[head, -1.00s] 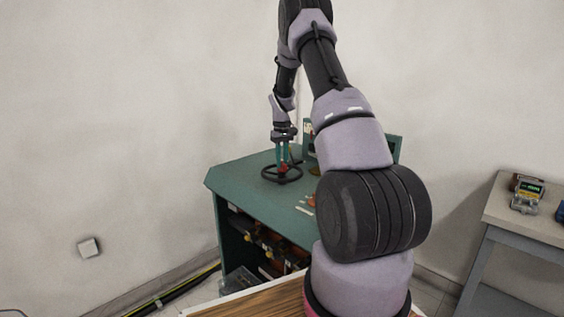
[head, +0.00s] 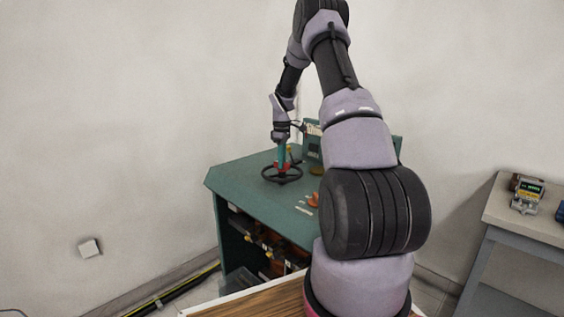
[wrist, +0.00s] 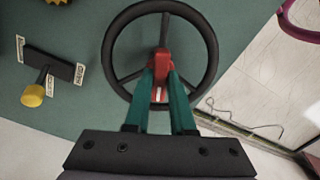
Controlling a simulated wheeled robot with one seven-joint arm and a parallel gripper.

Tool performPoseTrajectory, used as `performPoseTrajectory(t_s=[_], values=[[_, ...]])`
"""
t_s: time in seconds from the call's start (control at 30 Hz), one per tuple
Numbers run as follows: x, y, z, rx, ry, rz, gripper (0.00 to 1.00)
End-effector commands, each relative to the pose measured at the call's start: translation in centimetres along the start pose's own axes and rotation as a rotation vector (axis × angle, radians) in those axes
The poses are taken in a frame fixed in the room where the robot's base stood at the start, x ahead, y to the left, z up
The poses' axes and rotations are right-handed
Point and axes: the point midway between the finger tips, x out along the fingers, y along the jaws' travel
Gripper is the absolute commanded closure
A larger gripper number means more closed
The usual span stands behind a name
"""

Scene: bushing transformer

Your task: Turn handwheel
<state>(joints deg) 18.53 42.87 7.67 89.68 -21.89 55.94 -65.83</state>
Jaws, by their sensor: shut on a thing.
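The black handwheel (head: 268,178) lies flat on the left part of the green cabinet top. It has thin spokes and a red hub (wrist: 161,58), which shows in the wrist view. The wheel's rim (wrist: 111,56) fills the upper middle of the wrist view. My gripper (head: 282,165) points down at the wheel's centre. Its green fingers (wrist: 161,90) are closed around the red hub piece, and the fingertips partly cover it.
The green cabinet (head: 235,172) has open shelves in front. A black switch handle with a yellow knob (wrist: 32,95) sits beside the wheel in the wrist view. An orange-red knob (head: 314,199) is on the cabinet's right part. A grey table (head: 495,215) with devices stands at right.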

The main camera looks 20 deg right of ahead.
Motion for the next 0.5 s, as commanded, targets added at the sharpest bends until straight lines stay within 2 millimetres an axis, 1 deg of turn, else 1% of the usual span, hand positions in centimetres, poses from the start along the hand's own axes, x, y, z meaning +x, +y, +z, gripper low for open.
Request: performPoseTrajectory(t_s=[0.2, 0.5], values=[[-0.07, 0.07, -0.01, -0.038, 0.001, 0.002, 1.0], [-0.07, 0.06, -0.02, -0.043, 0.001, 0.002, 1.0]])
